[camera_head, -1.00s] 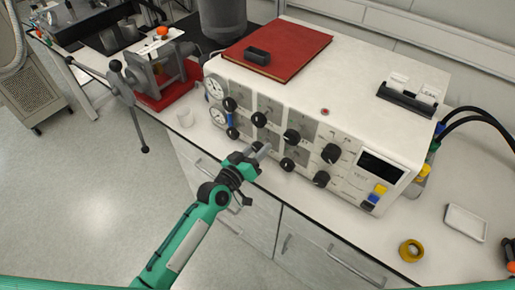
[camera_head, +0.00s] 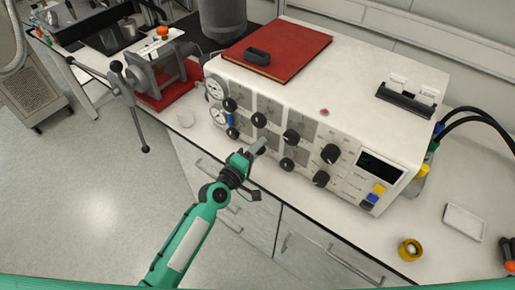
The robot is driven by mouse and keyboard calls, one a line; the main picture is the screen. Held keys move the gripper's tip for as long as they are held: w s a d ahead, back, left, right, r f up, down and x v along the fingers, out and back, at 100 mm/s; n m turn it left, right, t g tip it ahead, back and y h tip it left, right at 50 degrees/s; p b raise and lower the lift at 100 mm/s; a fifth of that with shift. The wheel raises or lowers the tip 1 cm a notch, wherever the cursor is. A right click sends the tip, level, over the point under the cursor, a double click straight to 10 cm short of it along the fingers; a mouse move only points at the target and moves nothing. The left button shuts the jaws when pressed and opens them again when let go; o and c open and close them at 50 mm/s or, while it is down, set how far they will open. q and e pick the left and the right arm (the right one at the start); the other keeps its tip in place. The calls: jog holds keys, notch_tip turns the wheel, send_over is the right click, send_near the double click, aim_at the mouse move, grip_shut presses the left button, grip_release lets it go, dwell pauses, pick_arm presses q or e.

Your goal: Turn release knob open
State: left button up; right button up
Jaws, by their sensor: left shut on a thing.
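The white control box (camera_head: 410,150) stands on the bench, its front panel carrying two rows of black knobs. My left gripper (camera_head: 256,148) is at the lower row, second column from the left, and is shut on a black knob there. The gripper's fingers hide most of that knob, so its angle cannot be seen. Another lower knob (camera_head: 287,164) is just to the right, and an upper knob (camera_head: 259,120) is just above; both are clear of the gripper. The panel labels are too small to read. My right gripper is not in view.
Two round gauges (camera_head: 215,88) are at the panel's left. A red book (camera_head: 290,48) lies on the box. A yellow tape roll (camera_head: 410,249) and a white tray (camera_head: 465,222) lie on the bench at right.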

pick_arm(q)
jog(key=shift+n, duration=1.1)
jog(key=o, duration=1)
jog(key=shift+c, duration=0.2)
jog(key=shift+s+a+f, duration=0.1)
jog(key=shift+s+a, duration=0.1)
jog(key=shift+s, duration=0.05)
jog(key=b+v, duration=0.2)
jog(key=v, duration=1.1)
jog(key=shift+b, duration=0.35)
